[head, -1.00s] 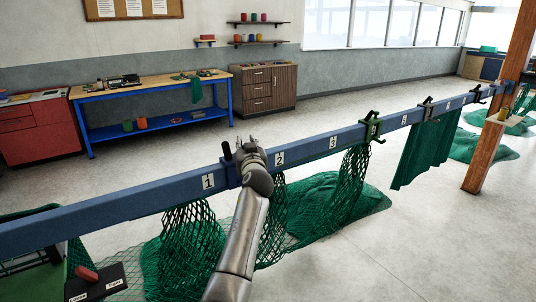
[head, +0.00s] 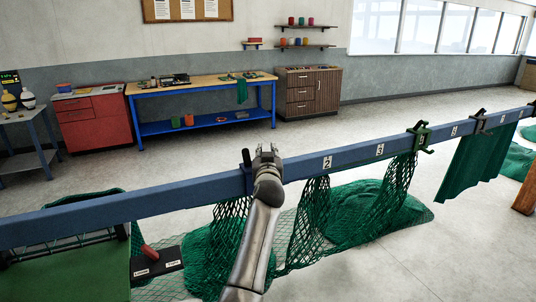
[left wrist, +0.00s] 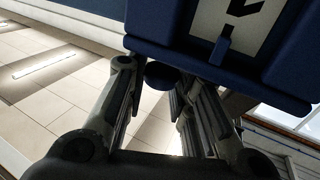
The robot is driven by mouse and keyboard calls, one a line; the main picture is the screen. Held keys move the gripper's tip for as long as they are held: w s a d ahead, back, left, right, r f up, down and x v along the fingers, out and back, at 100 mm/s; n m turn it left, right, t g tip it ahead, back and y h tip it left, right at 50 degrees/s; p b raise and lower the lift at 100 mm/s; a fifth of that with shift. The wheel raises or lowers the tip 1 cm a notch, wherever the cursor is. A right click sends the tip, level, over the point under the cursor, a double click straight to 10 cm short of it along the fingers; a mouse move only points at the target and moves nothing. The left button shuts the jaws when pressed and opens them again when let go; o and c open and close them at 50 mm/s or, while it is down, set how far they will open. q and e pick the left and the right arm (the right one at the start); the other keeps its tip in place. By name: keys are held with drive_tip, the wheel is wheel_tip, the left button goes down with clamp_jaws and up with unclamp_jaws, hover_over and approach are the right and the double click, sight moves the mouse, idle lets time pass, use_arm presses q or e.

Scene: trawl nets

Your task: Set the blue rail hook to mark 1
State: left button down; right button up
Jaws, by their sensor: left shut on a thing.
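The blue rail hook (head: 247,178) sits around the long blue rail (head: 180,194), its dark upright peg showing above the rail. My left gripper (head: 268,152) is at the hook, just right of that peg, and hides much of it. In the left wrist view, the fingers (left wrist: 152,95) are on either side of a dark blue round part of the hook. A blue pointer overlaps a white label (left wrist: 232,20) there; its black figure is cut off. Mark 1 is not visible in the head view, where my gripper and the hook cover that stretch. Mark 2 (head: 327,162) is to the right.
A green hook (head: 420,136) and a dark hook (head: 479,121) sit farther right on the rail. Green nets (head: 375,212) hang below and lie on the floor. A black tray (head: 170,266) with a red-handled item is at lower left.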

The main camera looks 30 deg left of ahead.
use_arm(q)
drive_tip(key=c, duration=1.3)
unclamp_jaws()
drive_tip(key=shift+s+a+f, duration=0.1)
drive_tip(key=shift+a, duration=0.2)
drive_tip(key=shift+d, duration=0.1)
drive_tip(key=shift+v, duration=3.75)
drive_tip(key=shift+d, duration=0.1)
